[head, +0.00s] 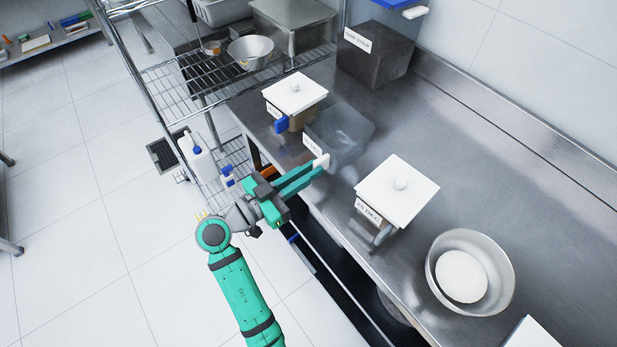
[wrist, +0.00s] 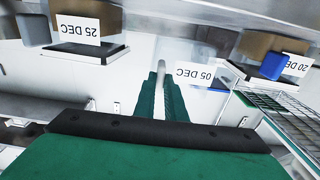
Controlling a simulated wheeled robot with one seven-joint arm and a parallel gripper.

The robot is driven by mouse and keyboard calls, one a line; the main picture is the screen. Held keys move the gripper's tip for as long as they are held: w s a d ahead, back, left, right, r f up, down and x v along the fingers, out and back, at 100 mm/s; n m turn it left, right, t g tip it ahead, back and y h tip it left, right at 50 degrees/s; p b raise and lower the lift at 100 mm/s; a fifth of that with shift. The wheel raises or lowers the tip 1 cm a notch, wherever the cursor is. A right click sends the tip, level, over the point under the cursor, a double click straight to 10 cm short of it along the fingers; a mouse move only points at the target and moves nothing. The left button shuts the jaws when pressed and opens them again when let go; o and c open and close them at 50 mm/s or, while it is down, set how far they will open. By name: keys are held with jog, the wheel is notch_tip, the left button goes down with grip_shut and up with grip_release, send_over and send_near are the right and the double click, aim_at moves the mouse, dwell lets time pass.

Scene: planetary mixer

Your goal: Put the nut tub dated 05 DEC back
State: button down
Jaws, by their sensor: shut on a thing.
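The nut tub dated 05 DEC is the clear, lidless tub (head: 345,132) between two lidded tubs in the head view. It looks empty. Its label (wrist: 193,76) reads upside down in the wrist view. My gripper (head: 318,165) is shut on the pale handle at this tub's front; the fingers (wrist: 160,78) also show in the wrist view. I cannot tell whether the tub touches the counter. The 25 DEC tub (head: 382,213), with a white knobbed lid, stands to the right. The 20 DEC tub (wrist: 293,64), with a blue part on its front, stands on the other side.
The steel counter (head: 470,190) runs along the wall. A bowl with a white round mass (head: 480,248) stands at the right, and a dark labelled bin (head: 375,58) at the back. A wire shelf rack (head: 185,85) with a metal bowl (head: 250,50) adjoins the counter's left end.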

jog(key=shift+w+d+f, duration=0.1)
jog(key=shift+w+f, duration=0.55)
jog(key=shift+f, duration=1.6)
jog(key=c, duration=1.8)
grip_release()
jog(key=shift+f, duration=0.15)
jog(key=shift+w, duration=0.1)
